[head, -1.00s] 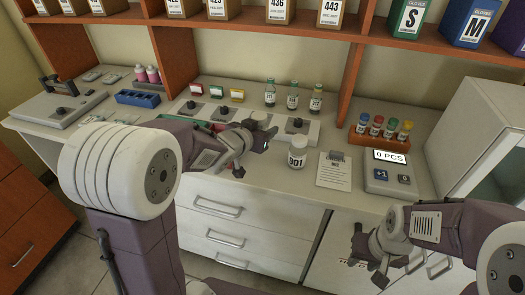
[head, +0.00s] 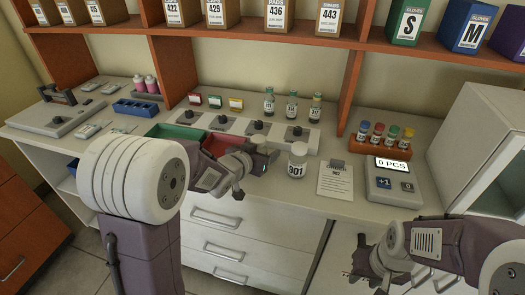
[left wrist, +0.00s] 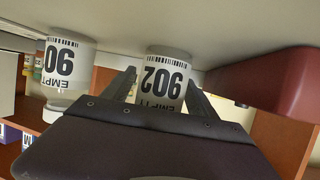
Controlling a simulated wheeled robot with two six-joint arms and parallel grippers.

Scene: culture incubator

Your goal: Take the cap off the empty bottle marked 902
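The bottle marked 902 (left wrist: 162,78) shows in the left wrist view, which is upside down, with its label facing me. My left gripper (left wrist: 161,80) has one finger on each side of the bottle; I cannot tell whether they touch it. The bottle's cap end is hidden behind the gripper body. My right gripper (head: 364,262) is empty and open, low in front of the counter at the right.
A capped white bottle marked 901 (head: 297,162) stands right of my left gripper; it also shows in the left wrist view (left wrist: 66,68). Green (head: 177,132) and red (head: 216,146) trays lie left. A paper sheet (head: 336,182) and counter display (head: 392,180) are right.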

